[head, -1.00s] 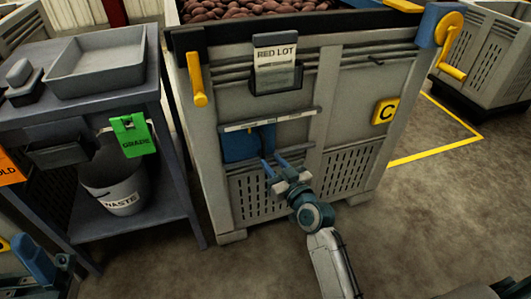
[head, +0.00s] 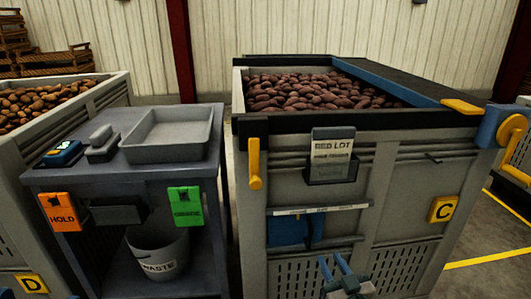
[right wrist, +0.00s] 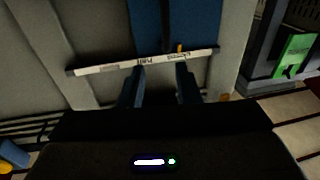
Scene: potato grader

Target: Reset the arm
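My right gripper (head: 331,262) shows at the bottom of the head view, in front of the red lot crate (head: 400,228). Its two fingers stand apart with nothing between them. In the right wrist view the open gripper (right wrist: 160,74) points at a pale label strip (right wrist: 105,64) and blue panels (right wrist: 196,22) on the crate front. I cannot tell whether the fingertips touch the crate. Most of the right arm is below the head picture. I cannot make out my left gripper.
A dark bench (head: 60,180) left of the crate holds a grey tray (head: 170,140). Green (head: 185,207) and orange (head: 60,212) tags hang on its front, above a waste bucket (head: 158,260). Crate D (head: 95,110) stands at far left. Clear floor (head: 480,275) lies at right.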

